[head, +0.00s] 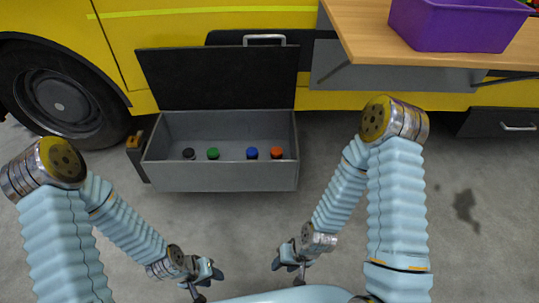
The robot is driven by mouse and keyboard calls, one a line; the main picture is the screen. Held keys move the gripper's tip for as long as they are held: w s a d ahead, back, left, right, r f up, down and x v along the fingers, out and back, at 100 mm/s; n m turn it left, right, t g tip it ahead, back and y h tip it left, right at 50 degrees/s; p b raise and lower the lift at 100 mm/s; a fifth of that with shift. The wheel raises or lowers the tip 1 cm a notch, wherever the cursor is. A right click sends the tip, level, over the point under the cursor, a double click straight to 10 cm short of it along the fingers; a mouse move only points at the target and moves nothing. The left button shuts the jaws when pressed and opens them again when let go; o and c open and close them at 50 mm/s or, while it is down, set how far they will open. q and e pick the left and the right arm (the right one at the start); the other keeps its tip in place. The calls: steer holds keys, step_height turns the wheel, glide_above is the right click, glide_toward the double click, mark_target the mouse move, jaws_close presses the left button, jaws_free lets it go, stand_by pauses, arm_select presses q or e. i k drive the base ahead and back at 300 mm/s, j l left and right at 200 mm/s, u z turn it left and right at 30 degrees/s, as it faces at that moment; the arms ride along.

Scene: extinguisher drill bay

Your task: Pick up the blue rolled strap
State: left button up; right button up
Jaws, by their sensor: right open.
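The blue rolled strap (251,153) is a small round roll in the open grey drawer (220,178) low on the yellow vehicle. It sits between the green and orange rolls, and its lower part is hidden by the drawer's front wall. My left gripper (209,285) is open and empty, low in the view, in front of the drawer and to its lower left of the strap. My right gripper (287,270) is open and empty, below and slightly right of the strap. Both grippers are well apart from the drawer.
A black roll (189,153), a green roll (213,153) and an orange roll (277,153) share the drawer. A dark lid (218,78) stands up behind it. A wooden shelf (365,40) with a purple bin (455,25) juts out at upper right. The floor before the drawer is clear.

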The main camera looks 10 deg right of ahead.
mark_target(252, 153)
steer(key=i+j+z, duration=0.1)
steer(key=i+z, duration=0.2)
steer(key=z, duration=0.15)
steer(key=i+j+z, duration=0.25)
steer(key=z, duration=0.2)
steer(key=i+j+z, duration=0.25)
steer(key=z, duration=0.2)
steer(key=k+j+u, duration=0.3)
steer(key=j, duration=0.2)
steer(key=i+l+z, duration=0.3)
steer(key=l, duration=0.2)
steer(key=i, duration=0.05)
